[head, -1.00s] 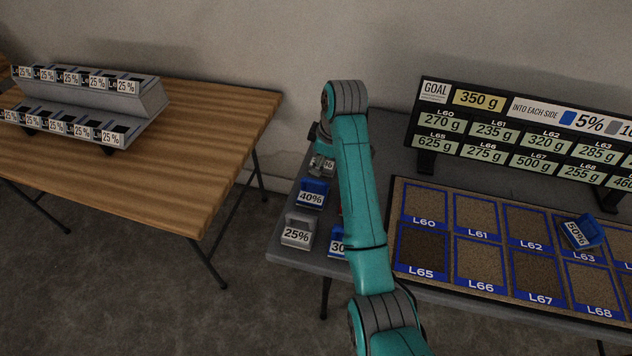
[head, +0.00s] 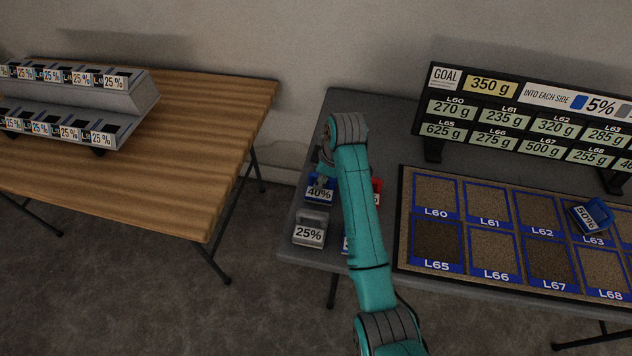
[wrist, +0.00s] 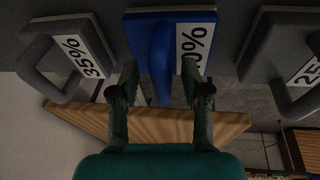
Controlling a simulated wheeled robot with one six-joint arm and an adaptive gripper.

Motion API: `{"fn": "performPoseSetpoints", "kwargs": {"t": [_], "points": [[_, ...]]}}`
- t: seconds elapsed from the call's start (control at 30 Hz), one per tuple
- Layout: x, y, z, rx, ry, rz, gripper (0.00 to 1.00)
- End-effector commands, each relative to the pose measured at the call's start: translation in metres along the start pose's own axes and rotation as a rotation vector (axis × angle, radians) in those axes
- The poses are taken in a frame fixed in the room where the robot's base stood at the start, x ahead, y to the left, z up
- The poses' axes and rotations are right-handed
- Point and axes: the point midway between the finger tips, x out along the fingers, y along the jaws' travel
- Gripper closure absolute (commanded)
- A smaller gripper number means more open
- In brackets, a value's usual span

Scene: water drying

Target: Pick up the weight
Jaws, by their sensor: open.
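Several labelled weights with handles stand on the left end of the grey table. A blue weight marked 40% (head: 319,194) stands behind a grey 25% weight (head: 309,232). My gripper (head: 322,178) is at the blue 40% weight, partly hidden by my arm. In the wrist view, my open gripper (wrist: 162,84) has one finger on each side of a blue weight's handle (wrist: 161,62); its label is partly hidden. A grey 35% weight (wrist: 58,52) is left of it and a grey weight (wrist: 277,50) right. I cannot tell whether the fingers touch the handle.
A blue 50% weight (head: 590,216) lies on the compartment board (head: 402,230). The goal sign (head: 433,148) stands behind. A wooden table (head: 215,150) with a rack is left.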

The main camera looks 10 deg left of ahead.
Motion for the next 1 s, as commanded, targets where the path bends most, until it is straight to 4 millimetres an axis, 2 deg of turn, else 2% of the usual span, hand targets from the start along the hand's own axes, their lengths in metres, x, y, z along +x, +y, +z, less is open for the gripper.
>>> {"fn": "performPoseSetpoints", "kwargs": {"t": [0.17,0.27,0.37,0.4,0.77,0.87,1.0], "points": [[0.000,0.000,0.000,0.000,0.000,0.001,0.53],[0.000,0.000,0.000,0.000,0.000,0.001,0.73],[0.000,0.000,0.000,0.000,0.000,0.001,0.98],[0.000,0.000,0.000,0.000,0.000,0.000,1.00],[-0.003,0.001,-0.001,0.000,0.001,0.002,1.00],[-0.011,0.003,-0.003,0.000,0.002,0.003,1.00],[-0.034,0.006,-0.009,0.000,0.003,0.005,1.00]]}}
